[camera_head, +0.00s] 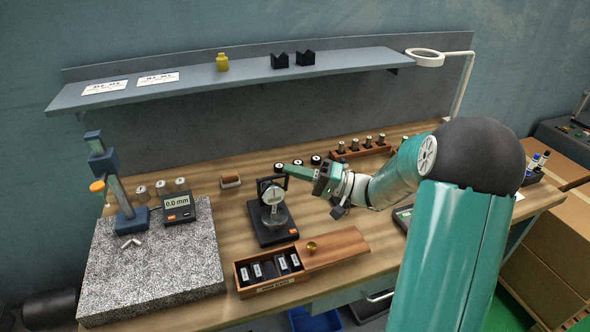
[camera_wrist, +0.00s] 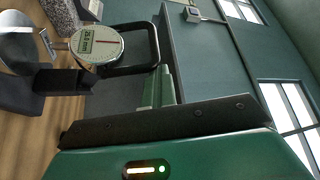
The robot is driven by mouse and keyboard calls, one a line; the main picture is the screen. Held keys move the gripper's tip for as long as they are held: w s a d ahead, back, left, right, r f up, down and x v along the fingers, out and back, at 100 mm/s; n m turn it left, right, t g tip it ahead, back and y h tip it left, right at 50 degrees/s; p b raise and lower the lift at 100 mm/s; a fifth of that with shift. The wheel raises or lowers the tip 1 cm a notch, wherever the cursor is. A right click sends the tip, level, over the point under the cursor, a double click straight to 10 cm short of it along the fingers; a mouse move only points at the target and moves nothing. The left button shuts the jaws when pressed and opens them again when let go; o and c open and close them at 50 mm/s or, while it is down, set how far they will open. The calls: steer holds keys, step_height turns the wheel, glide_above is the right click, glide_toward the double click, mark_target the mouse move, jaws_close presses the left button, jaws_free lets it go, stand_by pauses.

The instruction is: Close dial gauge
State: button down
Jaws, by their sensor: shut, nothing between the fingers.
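The dial gauge (camera_head: 273,196) has a round pale face and stands on a black base (camera_head: 270,237) in the middle of the bench. Its face (camera_wrist: 97,44) also shows in the wrist view, beside a black loop-shaped frame (camera_wrist: 156,45). My gripper (camera_head: 287,170) reaches in from the right, with its tips at the top of this frame in the head view. In the wrist view the green fingers (camera_wrist: 163,80) are together, close to the frame's corner. I cannot tell whether they touch it. The gripper is shut and holds nothing.
Small cylinders and a wooden rack (camera_head: 360,152) are behind. A shelf (camera_head: 200,82) hangs above.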

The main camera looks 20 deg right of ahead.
stand_by(0.3)
steer(key=d+f, duration=0.1)
steer(key=d, duration=0.8)
steer(key=shift+s+d, duration=0.25)
steer(key=shift+s, duration=0.15)
steer(key=s+a+n+g+h, duration=0.1)
steer(key=s+a+g+h, duration=0.75)
steer(key=a, duration=0.85)
steer(key=s+d+r+t+h, duration=0.1)
steer(key=s+t+h, duration=0.1)
steer(key=s+h, duration=0.2)
steer(key=s+d+r+t+h, duration=0.1)
steer(key=s+h, duration=0.4)
steer(key=s, duration=0.6)
steer(key=shift+r+t, duration=0.55)
steer(key=shift+r, duration=0.05)
